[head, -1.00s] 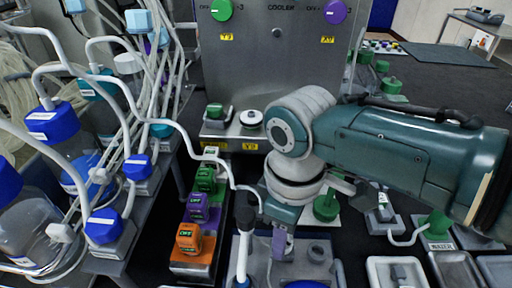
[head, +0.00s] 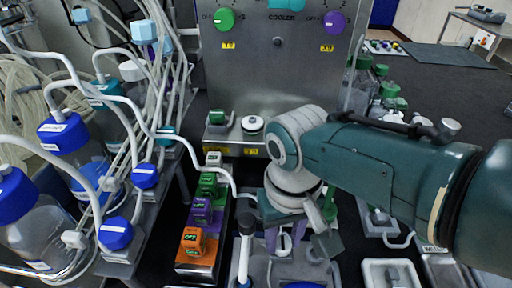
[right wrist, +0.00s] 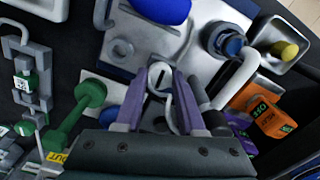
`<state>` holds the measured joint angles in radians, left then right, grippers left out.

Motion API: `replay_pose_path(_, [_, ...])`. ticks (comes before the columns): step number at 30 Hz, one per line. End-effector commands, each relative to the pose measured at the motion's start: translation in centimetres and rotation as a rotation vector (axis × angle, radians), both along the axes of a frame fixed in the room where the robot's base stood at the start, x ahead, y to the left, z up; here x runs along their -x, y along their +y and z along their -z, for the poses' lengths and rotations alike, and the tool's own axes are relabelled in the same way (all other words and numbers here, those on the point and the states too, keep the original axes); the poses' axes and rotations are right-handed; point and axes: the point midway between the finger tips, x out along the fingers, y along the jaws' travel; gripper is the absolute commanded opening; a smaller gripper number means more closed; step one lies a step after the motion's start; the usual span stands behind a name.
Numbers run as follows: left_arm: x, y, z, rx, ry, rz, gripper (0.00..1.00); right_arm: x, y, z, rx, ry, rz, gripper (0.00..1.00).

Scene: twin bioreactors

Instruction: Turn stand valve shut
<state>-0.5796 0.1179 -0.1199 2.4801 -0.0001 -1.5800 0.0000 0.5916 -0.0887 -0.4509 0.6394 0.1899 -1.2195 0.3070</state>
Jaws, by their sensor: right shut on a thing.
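My right gripper (head: 285,240) points down over a grey stand plate (head: 262,272), its two purple fingers on either side of a small pale piece. In the right wrist view the fingers (right wrist: 160,84) are shut on this piece, which looks like the stand valve's handle (right wrist: 160,74). It is pale grey and round-ended with a dark slot. A white loop of tube curves beside it between the fingers. The fingers hide its sides and its lower part, so I cannot tell its exact angle. My left gripper is not in view.
A dark upright post (head: 247,222) with a white tube stands close left of the gripper. Left of that is a row of orange, purple and green switches (head: 192,240). Blue-capped bottles (head: 62,132) with tubes crowd the left. The cooler panel (head: 285,65) stands behind.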

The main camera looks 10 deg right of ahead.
Motion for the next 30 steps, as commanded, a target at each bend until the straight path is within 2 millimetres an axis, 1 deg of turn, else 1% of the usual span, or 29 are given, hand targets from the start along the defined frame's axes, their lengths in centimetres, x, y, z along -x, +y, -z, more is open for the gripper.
replay_pose_path(9, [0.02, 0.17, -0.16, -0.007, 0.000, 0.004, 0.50, -0.08, 0.06, -0.07, -0.001, -0.002, 0.080, 0.00])
replay_pose_path(22, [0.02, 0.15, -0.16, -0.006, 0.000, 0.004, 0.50, -0.09, 0.04, -0.07, -0.001, -0.002, 0.088, 0.00])
replay_pose_path(23, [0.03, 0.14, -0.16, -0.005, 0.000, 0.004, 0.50, -0.09, 0.04, -0.07, -0.001, -0.002, 0.088, 0.41])
replay_pose_path(30, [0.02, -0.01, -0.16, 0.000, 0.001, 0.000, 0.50, -0.06, 0.02, -0.04, -0.001, -0.001, 0.087, 0.68])
